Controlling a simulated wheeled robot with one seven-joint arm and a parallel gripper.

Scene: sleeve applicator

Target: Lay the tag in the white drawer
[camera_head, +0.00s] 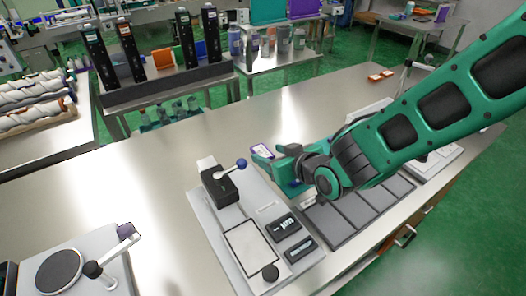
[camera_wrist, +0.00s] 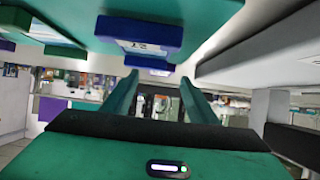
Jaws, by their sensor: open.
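My gripper (camera_head: 272,160) is above the bench, just right of a black block with a blue-knobbed lever. In the wrist view its two teal fingers (camera_wrist: 160,92) stand apart with nothing seen held between them. A small white label with a blue-purple edge (camera_head: 262,151) shows at the gripper's end; I cannot tell whether it is the tag or part of my gripper. I cannot make out a white drawer. A brown drawer front with a metal handle (camera_head: 405,237) is at the bench's right side.
A pale lever device (camera_head: 238,232) and a grey compartment tray (camera_head: 345,219), partly behind my arm, stand below the gripper. Small orange-and-white pieces (camera_head: 380,76) lie at the back right. A round-plate device (camera_head: 60,272) is front left. The bench's middle left (camera_head: 140,195) is clear.

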